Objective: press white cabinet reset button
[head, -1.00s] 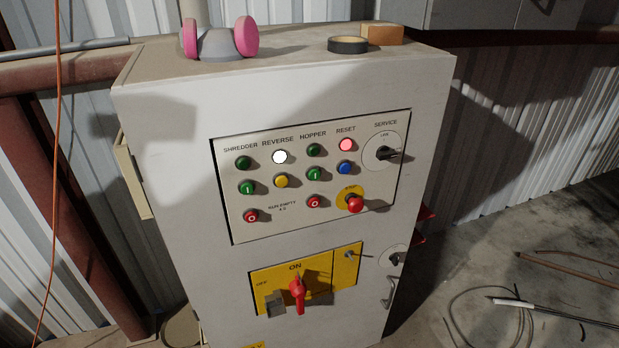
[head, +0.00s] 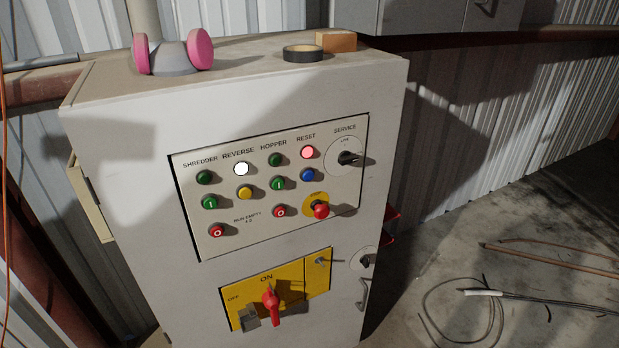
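The white cabinet (head: 120,165) stands upright in the middle of the head view, with a control panel (head: 220,215) on its front. Under the RESET label are a lit pinkish-red lamp (head: 307,152) and, below it, a blue button (head: 307,175). Under REVERSE are a lit white lamp (head: 242,169) and a yellow button (head: 245,192). A red mushroom stop knob (head: 320,210) sits on a yellow disc below the blue button. Neither of my grippers is in view.
Pink-and-grey ear defenders or a respirator (head: 172,53), a black tape roll (head: 303,53) and an orange-brown block (head: 336,41) lie on the cabinet top. A red rotary switch (head: 270,303) is on a yellow plate below. Cables (head: 484,293) lie on the floor at right.

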